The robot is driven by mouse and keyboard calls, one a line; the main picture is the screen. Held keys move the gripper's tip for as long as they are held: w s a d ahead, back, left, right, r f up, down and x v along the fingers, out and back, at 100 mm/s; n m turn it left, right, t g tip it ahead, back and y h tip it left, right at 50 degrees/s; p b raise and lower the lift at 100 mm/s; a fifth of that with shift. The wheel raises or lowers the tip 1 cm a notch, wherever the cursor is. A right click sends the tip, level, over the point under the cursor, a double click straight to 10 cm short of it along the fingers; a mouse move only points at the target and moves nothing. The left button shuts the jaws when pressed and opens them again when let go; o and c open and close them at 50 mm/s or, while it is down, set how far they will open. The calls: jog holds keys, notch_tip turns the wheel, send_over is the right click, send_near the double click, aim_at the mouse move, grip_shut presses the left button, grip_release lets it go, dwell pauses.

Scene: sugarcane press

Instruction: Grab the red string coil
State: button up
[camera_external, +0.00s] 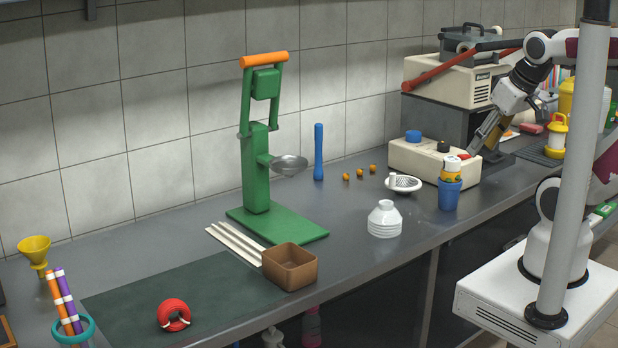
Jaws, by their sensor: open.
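My gripper (543,104) is at the far right end of the counter, high up and far from the coil. It is open and looks empty, though its fingers are small and partly hidden in this view. Nothing covers the coil.
A teal ring holder with coloured sticks (66,306) and a yellow funnel (35,252) stand left of the coil. A brown box (289,267), metal strips (235,243) and a tall green press (259,170) stand to its right. The mat around the coil is clear.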

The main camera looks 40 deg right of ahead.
jog(key=w+a+r+n+t, duration=0.2)
jog(key=w+a, duration=0.2)
jog(key=w, duration=0.7)
jog(key=w+a+r+n+t, duration=0.1)
jog(key=w+a+n, duration=0.15)
jog(key=w, duration=0.95)
jog(key=w+a+f+n+t+y, duration=0.1)
jog(key=w+a+f+n+y, duration=0.1)
jog(key=w+a, duration=0.55)
jog(key=w+a+f+n+y, duration=0.2)
jog(key=w+a+y, duration=0.15)
jog(key=a, duration=0.75)
jog(key=a+f+n+g+y, duration=0.15)
jog(key=a+f, duration=0.35)
jog(key=a, duration=0.5)
jog(key=a+f+n+g+y, duration=0.1)
jog(key=a+f+n+y, duration=0.2)
jog(key=a, duration=0.7)
jog(key=s+a+f+n+g+y, duration=0.1)
jog(key=s+a+f, duration=0.3)
jog(key=a, duration=0.1)
jog(key=s+a+f+n+g+y, duration=0.1)
jog(key=s+a+f+g, duration=0.1)
jog(key=s+a+f, duration=0.2)
jog(key=s+a+f+n+g+y, duration=0.1)
jog(key=s+a+f+g, duration=0.1)
jog(key=s+a+f, duration=0.2)
jog(key=shift+s+a+f, duration=0.2)
jog(key=shift+a+f, duration=0.45)
jog(key=shift+a, duration=0.3)
